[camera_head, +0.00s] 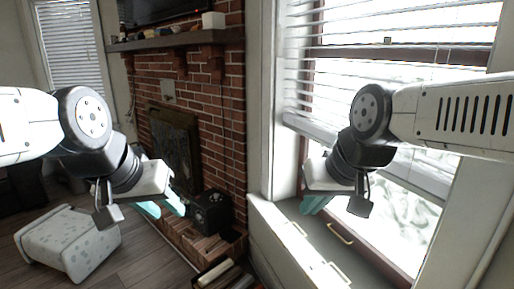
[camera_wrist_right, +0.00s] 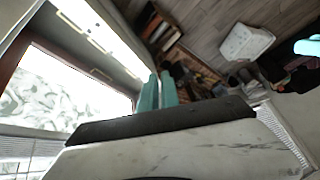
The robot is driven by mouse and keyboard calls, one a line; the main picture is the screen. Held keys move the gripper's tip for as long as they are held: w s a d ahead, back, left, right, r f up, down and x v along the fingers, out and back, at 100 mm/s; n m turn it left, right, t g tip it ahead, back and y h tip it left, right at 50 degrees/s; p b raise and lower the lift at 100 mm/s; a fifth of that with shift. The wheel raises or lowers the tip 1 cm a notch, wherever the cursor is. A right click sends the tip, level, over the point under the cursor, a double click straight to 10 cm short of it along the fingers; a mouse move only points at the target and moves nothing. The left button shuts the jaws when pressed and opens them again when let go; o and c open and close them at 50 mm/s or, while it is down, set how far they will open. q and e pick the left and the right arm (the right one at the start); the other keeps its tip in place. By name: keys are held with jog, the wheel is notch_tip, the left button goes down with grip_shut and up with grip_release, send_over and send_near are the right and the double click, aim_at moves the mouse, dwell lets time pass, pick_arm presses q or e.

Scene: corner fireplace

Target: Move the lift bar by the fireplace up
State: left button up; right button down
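The window beside the fireplace has a white slatted blind, lowered partway; its bottom bar (camera_head: 312,128) slopes down to the right, partly behind my right arm. I take this as the lift bar, but cannot be sure. A brass handle (camera_head: 340,233) sits low on the brown window frame. My right gripper (camera_head: 315,204) hangs in front of the window, below the bar and left of the handle, apart from the bar. Its teal fingers (camera_wrist_right: 159,90) lie close together with nothing visible between them. My left gripper (camera_head: 160,206) is open and empty in front of the fireplace.
The brick fireplace (camera_head: 215,120) with a wooden mantel (camera_head: 175,41) stands left of the window. A black box (camera_head: 211,213) sits by the hearth. A pale spotted stool (camera_head: 68,245) lies on the floor at left. The white sill (camera_head: 275,222) runs below the window.

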jog(key=w+d+f+n+g+h, duration=0.2)
jog(key=d+f+n+g+h, duration=0.55)
jog(key=d+f, duration=0.55)
jog(key=w+d+n+h, duration=0.3)
jog(key=w+d+h, duration=0.25)
jog(key=h, duration=0.45)
jog(key=w+a+f+n+t+h, duration=0.1)
jog(key=w+a+n+t, duration=0.4)
jog(key=w+n+t, duration=0.35)
jog(key=w+a+n+t, duration=0.5)
jog(key=w+n+t, duration=0.3)
jog(key=w+t, duration=0.1)
jog(key=w+d+r, duration=0.5)
jog(key=d+r, duration=0.1)
jog(key=r, duration=0.2)
jog(key=shift+w, duration=0.4)
